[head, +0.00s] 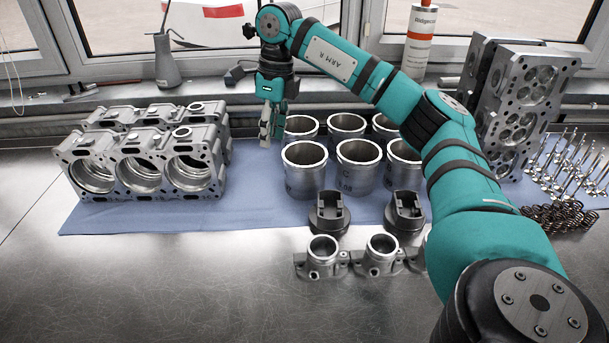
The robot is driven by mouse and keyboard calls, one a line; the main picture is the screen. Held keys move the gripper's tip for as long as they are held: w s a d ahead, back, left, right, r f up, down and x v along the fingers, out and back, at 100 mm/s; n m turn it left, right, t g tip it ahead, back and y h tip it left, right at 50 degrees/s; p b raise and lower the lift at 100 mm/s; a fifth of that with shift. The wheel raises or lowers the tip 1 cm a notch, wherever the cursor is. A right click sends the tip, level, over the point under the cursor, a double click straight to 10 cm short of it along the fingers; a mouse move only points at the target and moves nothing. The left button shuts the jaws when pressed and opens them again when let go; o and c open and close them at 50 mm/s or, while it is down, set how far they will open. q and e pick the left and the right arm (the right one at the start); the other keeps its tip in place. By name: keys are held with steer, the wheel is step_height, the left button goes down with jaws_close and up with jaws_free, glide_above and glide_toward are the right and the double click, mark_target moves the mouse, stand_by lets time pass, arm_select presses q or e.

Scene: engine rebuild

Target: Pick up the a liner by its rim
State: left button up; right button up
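Several grey metal cylinder liners stand upright in two rows on the blue mat (240,215). In the front row are a left liner (304,181), a middle liner (357,180) and a right liner (402,176). Behind them are a back left liner (299,134) and a back middle liner (346,132); another at the back right is partly hidden by my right arm. My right gripper (271,136) points down just left of the back left liner, apart from the front ones. No liner shows in it. Whether its fingers are open is unclear. My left gripper is out of view.
An engine block (140,165) lies at left. Two dark pistons (329,214) and a row of metal housings (345,262) stand in front of the liners. Cylinder heads (520,95), valves (570,170) and springs (560,217) are at right. The front left bench is clear.

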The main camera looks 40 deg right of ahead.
steer(key=r+h, duration=0.1)
glide_above(296, 165)
steer(key=shift+m+g, duration=0.4)
step_height(296, 165, down, 4)
steer(key=shift+s+a+b, duration=0.1)
steer(key=shift+b, duration=0.85)
step_height(296, 165, down, 6)
steer(key=shift+f+p, duration=0.1)
steer(key=shift+p, duration=0.35)
steer(key=shift+f, duration=0.5)
steer(key=f, duration=0.2)
steer(key=f+p, duration=0.1)
steer(key=f, duration=0.1)
steer(key=shift+d+f, duration=0.1)
steer(key=shift+d, duration=0.3)
steer(key=shift+f, duration=0.5)
jaws_close()
steer(key=shift+w, duration=0.2)
